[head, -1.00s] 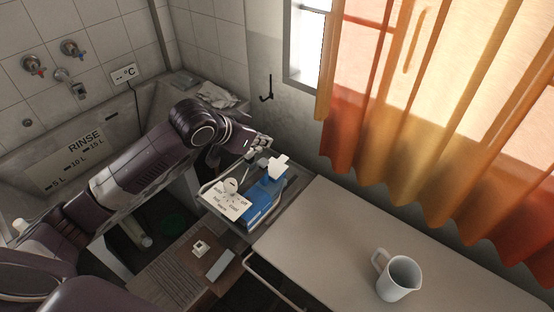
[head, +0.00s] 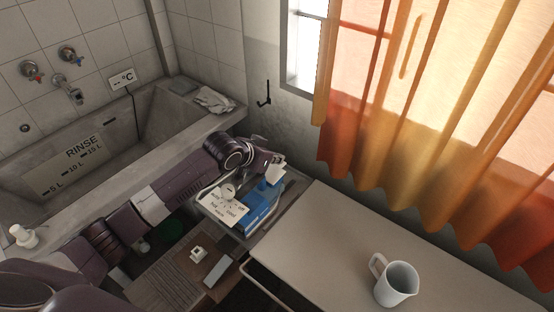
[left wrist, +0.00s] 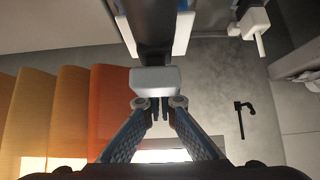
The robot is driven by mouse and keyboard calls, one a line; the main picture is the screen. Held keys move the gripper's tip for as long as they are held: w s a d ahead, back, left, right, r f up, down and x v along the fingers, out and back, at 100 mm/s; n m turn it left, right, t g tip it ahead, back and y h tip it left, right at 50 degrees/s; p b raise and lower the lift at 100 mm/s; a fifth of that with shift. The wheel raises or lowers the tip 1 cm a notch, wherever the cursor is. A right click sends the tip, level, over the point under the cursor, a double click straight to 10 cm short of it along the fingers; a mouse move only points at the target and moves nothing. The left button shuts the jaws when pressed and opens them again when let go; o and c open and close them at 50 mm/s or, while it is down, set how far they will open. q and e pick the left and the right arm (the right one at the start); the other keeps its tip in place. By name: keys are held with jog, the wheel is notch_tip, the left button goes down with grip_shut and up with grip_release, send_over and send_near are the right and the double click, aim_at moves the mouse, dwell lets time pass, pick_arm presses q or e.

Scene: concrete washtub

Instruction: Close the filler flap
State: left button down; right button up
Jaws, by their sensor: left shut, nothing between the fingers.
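A blue appliance (head: 258,207) stands on a grey tray-like rest, with a white lettered panel (head: 222,206) and a round knob at its front. A pale upright piece (head: 276,172), perhaps the filler flap, stands at its far end above a blue part. My left gripper (left wrist: 160,108) is shut and empty. In the head view it is behind the pale piece, its fingertips hidden. In the left wrist view its tips are close to a white block (left wrist: 155,80) below a dark bar; I cannot tell if they touch. My right gripper is not in view.
A concrete washtub (head: 120,140) with a cloth (head: 214,100) on its rim is at the left. A pale table (head: 330,245) with a white jug (head: 396,284) is at the right and is otherwise mostly clear. Orange curtains (head: 430,110) hang behind it.

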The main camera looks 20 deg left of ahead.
pick_arm(q)
jog(key=shift+f, duration=0.5)
jog(key=shift+f, duration=0.3)
jog(key=shift+r, duration=0.1)
jog(key=shift+r+p, duration=0.8)
jog(key=shift+p, duration=0.4)
